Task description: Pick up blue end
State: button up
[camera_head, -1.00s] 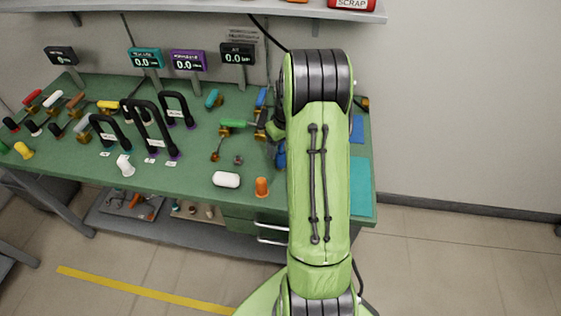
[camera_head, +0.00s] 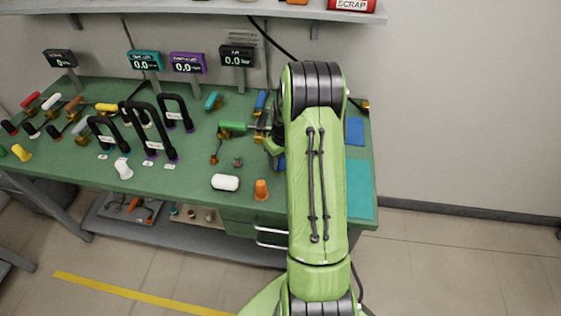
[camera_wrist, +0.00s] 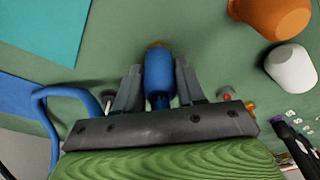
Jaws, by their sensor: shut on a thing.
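The blue end (camera_wrist: 158,76) is a blue rounded cylinder in the middle of the wrist view, with a brownish rim at its far side. My gripper (camera_wrist: 157,84) is shut on it, one finger against each side. In the head view my green arm covers the gripper and most of what it holds. In the wrist view the green bench top lies behind the blue end; I cannot tell whether the two touch.
An orange end (camera_head: 261,190) and a white one (camera_head: 225,182) stand near the bench's front edge. Black hose loops (camera_head: 150,130) stand left of centre. A teal mat (camera_head: 361,188) lies at the right. A blue loop (camera_wrist: 62,100) is beside my gripper.

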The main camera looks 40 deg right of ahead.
notch_tip(320, 180, up, 10)
jog(key=shift+r+p, duration=0.1)
jog(key=shift+p, duration=1)
jog(key=shift+r+p, duration=1.9)
jog(key=shift+r, duration=0.35)
notch_tip(320, 180, up, 3)
jog(key=shift+f+p, duration=0.1)
jog(key=shift+p, duration=1.15)
